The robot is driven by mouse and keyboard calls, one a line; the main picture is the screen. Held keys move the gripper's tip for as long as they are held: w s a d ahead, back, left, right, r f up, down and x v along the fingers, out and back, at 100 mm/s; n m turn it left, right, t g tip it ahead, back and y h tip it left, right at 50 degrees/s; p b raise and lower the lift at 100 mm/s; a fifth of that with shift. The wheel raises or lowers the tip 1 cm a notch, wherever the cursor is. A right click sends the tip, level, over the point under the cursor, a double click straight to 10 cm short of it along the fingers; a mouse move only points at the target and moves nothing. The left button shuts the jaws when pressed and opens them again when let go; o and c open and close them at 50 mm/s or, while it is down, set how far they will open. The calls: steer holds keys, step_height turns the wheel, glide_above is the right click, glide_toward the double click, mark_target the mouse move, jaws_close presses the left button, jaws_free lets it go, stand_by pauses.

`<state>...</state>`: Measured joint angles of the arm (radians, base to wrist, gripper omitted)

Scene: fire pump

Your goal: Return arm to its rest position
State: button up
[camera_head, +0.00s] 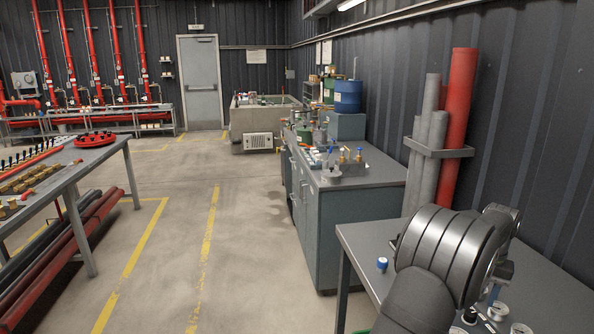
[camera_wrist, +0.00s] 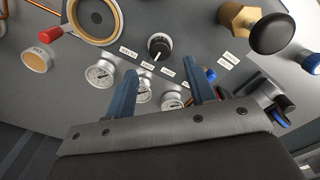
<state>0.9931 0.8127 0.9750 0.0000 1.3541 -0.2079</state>
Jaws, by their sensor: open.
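My gripper (camera_wrist: 164,70) is open in the wrist view, with two blue fingers apart and nothing between them. Its fingers hang over a grey panel (camera_wrist: 228,82) with a black knob (camera_wrist: 159,46) and white round gauges, one (camera_wrist: 100,73) just left of the left finger. Whether the fingers touch the panel cannot be told. In the head view, my arm reaches in from the lower right over a grey table (camera_head: 368,237); its thick ringed joint hides part of the table, and the fingertips are not clear there.
Close by on the panel are a brass fitting with a black knob (camera_wrist: 272,32), a red-handled part (camera_wrist: 52,34) and a round tan-rimmed part (camera_wrist: 95,18). A blue-capped item (camera_head: 382,264) stands on the table. Red and grey pipes (camera_head: 458,110) stand by the wall.

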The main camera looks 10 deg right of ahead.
step_height(320, 180, down, 6)
steer(key=shift+f, duration=0.1)
stand_by(0.4)
step_height(320, 180, up, 17)
step_height(320, 180, down, 18)
steer(key=shift+r, duration=0.25)
steer(key=shift+r+m, duration=0.25)
steer(key=shift+m, duration=0.55)
steer(key=m, duration=0.6)
steer(key=shift+m, duration=0.4)
steer(key=shift+r+m, duration=0.25)
steer(key=shift+m, duration=0.15)
step_height(320, 180, up, 7)
steer(key=shift+r, duration=0.1)
